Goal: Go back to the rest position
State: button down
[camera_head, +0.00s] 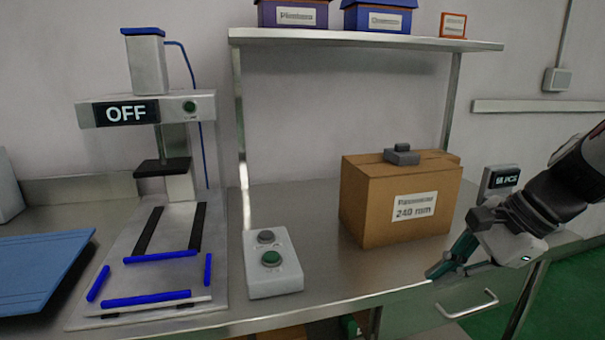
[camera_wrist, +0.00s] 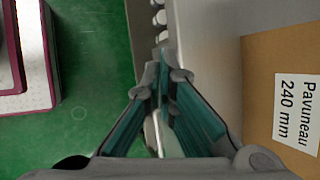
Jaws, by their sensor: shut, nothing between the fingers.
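My gripper (camera_head: 453,262) is at the right of the head view, in front of and to the right of a cardboard box (camera_head: 375,208), apart from it. In the wrist view, the fingers of my gripper (camera_wrist: 162,72) meet at their tips with nothing between them. They point along the edge between the table and the green floor. The box (camera_wrist: 258,70) shows at the right of the wrist view, with its label reading "Pavuneau 240 mm".
A press machine (camera_head: 140,112) showing "OFF" stands at the left, with blue bars on its base. A two-button control box (camera_head: 285,284) sits mid-table. A small display (camera_head: 499,180) stands behind my gripper. A shelf (camera_head: 350,39) holds boxes. Green floor (camera_wrist: 85,120) lies beside the table.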

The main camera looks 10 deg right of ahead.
jog(key=s+a+r+n+g+h, duration=0.1)
jog(key=s+a+n+g, duration=0.2)
jog(key=s+a+n, duration=0.6)
jog(key=s+a+f+n+h, duration=0.15)
jog(key=s+n+h, duration=0.25)
jog(key=s+n, duration=0.6)
notch_tip(320, 180, up, 27)
jog(key=s+m+t+p, duration=0.1)
jog(key=t+p, duration=0.2)
jog(key=p, duration=2.2)
jog(key=shift+s+d+r, duration=0.15)
jog(key=shift+s+r, duration=0.05)
jog(key=shift+s, duration=0.1)
